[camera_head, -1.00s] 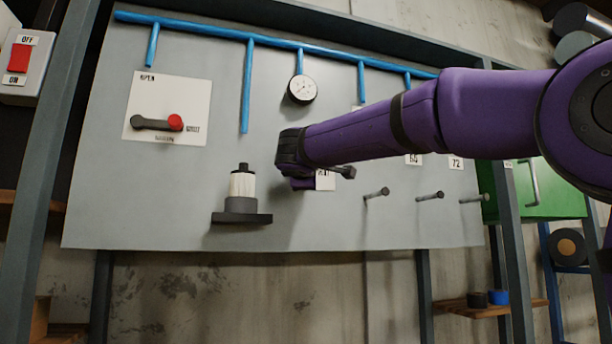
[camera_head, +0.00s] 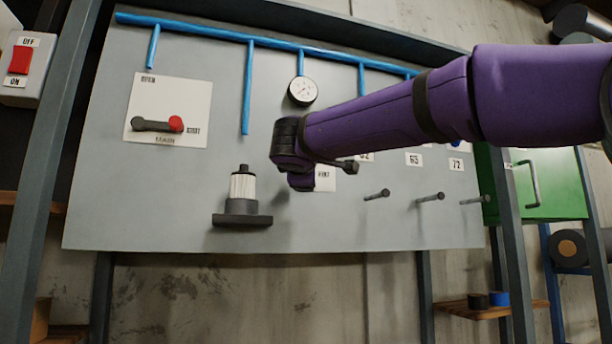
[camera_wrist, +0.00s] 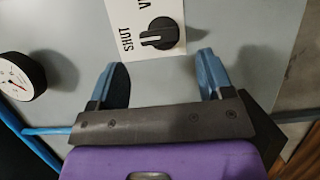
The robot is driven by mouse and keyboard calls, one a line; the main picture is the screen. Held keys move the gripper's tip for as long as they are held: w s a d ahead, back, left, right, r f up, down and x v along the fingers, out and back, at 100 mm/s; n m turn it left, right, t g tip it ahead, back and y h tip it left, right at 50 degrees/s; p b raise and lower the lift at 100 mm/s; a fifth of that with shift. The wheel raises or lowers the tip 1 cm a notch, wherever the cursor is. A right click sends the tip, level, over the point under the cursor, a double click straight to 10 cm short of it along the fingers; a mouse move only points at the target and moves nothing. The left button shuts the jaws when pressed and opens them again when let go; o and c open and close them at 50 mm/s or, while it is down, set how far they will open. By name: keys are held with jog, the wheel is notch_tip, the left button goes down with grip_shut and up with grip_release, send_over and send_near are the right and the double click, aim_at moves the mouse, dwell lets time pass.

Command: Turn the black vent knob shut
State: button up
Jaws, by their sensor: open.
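The black vent knob (camera_wrist: 168,33) sits on a white label plate (camera_wrist: 134,52) in the wrist view. Its raised bar lies crosswise in the picture, with a pale line at the left end toward the printed word SHUT. My gripper (camera_wrist: 161,70) is open and empty. Its two blue-grey fingers are spread wide, below the knob in the picture and apart from it. In the head view the knob is hidden behind my wrist, and only part of the vent label plate (camera_head: 325,179) shows.
A pressure gauge (camera_head: 303,90) hangs on the grey panel (camera_head: 200,210). A red-tipped lever (camera_head: 158,125), a white filter on a dark shelf (camera_head: 242,220) and several pegs (camera_head: 430,197) surround the area. A green cabinet (camera_head: 550,185) stands at right.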

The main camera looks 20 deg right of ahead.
jog(key=v, duration=0.5)
jog(key=shift+s+a, duration=0.15)
jog(key=shift+s, duration=0.25)
jog(key=s+d+f+m+g+y, duration=0.1)
jog(key=s+d+f+m+g, duration=0.45)
jog(key=f, duration=0.55)
jog(key=s+d+f+m+g+y, duration=0.1)
jog(key=s+d+f+m+g, duration=0.1)
jog(key=s+d+f, duration=0.7)
jog(key=s+a+f+m+g+y, duration=0.1)
jog(key=s+f+m+g+y, duration=0.1)
jog(key=s+f, duration=0.4)
jog(key=s+a+f+m+g+y, duration=0.1)
jog(key=s+f+m+g+y, duration=0.1)
jog(key=s+f, duration=0.5)
notch_tip(320, 180, down, 6)
jog(key=shift+a+r+m+y, duration=0.2)
jog(key=shift+m+y, duration=0.3)
jog(key=shift+m, duration=0.55)
jog(key=shift+c, duration=0.3)
